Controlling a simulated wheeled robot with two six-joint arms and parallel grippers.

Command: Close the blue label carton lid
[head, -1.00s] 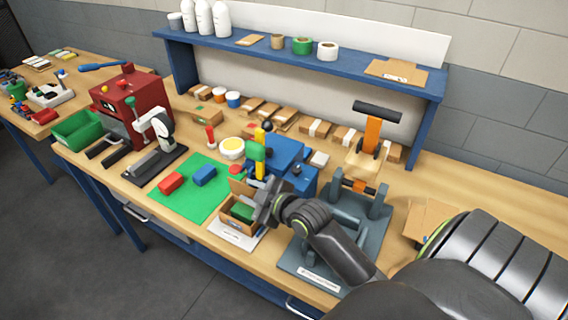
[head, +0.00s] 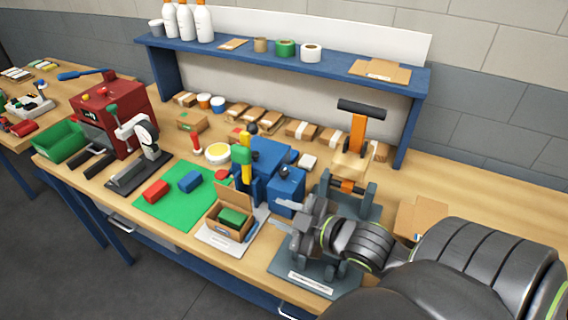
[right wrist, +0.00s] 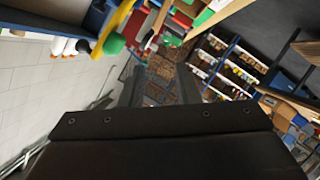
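The small brown carton (head: 228,220) sits on a white plate (head: 216,242) at the front of the bench in the head view. A green block (head: 233,216) lies inside it. Its back flap (head: 236,195) stands up, so the carton is open. A small blue strip (head: 250,228) shows at its right side; I cannot tell whether it is a label. My right gripper (head: 283,213) is to the right of the carton, apart from it, with its fingers spread and pointing left. The right wrist view (right wrist: 158,88) shows nothing between the fingers. My left gripper is not in view.
A blue machine (head: 270,172) with a yellow-and-green post stands behind the carton. A grey press (head: 352,205) with an orange column stands right of it. A green mat (head: 172,208) with red and blue blocks lies left. Brown boxes (head: 300,130) line the back.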

